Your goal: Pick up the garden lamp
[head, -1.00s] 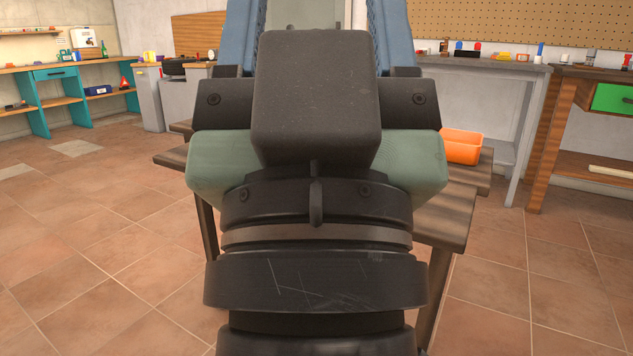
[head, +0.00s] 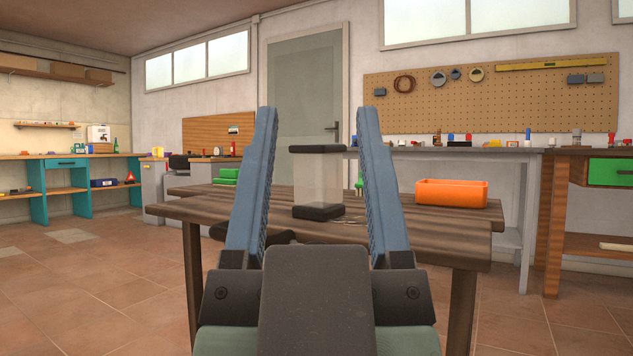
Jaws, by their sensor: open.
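The garden lamp (head: 317,180) stands upright on a dark wooden table (head: 440,232). It has a black flat top, a clear middle and a black base. My gripper (head: 317,125) is open in front of it, with its two blue fingers pointing up and forward. In the picture the lamp shows between the fingers, and nothing is held. I cannot tell how far the fingertips are from the lamp.
An orange bin (head: 451,194) sits on the table to the right of the lamp. Grey and wooden workbenches with small objects stand behind. A teal bench (head: 64,163) is far left. The floor at left is clear.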

